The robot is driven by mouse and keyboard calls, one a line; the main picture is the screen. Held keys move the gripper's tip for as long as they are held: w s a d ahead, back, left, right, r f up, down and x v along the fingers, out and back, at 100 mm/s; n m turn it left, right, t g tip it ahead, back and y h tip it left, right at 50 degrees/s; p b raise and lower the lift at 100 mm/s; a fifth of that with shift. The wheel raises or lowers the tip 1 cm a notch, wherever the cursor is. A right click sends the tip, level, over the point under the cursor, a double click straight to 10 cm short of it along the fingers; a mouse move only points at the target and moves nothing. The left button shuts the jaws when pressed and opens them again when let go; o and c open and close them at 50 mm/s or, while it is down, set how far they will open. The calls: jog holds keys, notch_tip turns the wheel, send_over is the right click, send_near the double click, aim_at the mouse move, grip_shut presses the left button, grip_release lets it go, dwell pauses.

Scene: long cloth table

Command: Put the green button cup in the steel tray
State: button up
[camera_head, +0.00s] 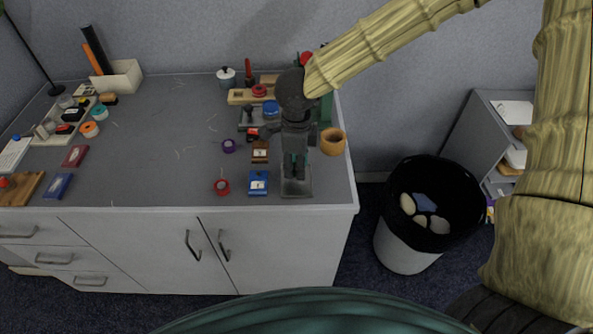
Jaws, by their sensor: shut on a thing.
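My gripper (295,168) points down over the right end of the table. It is shut on a small dark green thing, mostly hidden by the fingers, which looks like the green button cup. A grey metal plate or shallow tray (297,190) shows directly below the fingertips, near the table's front edge; it looks like the steel tray. I cannot tell whether the held thing touches it.
The table's middle (165,160) is mostly clear. A bin (409,245) stands on the floor.

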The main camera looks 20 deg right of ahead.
jog(key=shift+f, duration=1.75)
jog(key=shift+f, duration=0.15)
jog(key=o, duration=0.9)
jog(key=shift+o, duration=0.2)
notch_tip(320, 180, up, 12)
jog(key=shift+r, duration=0.15)
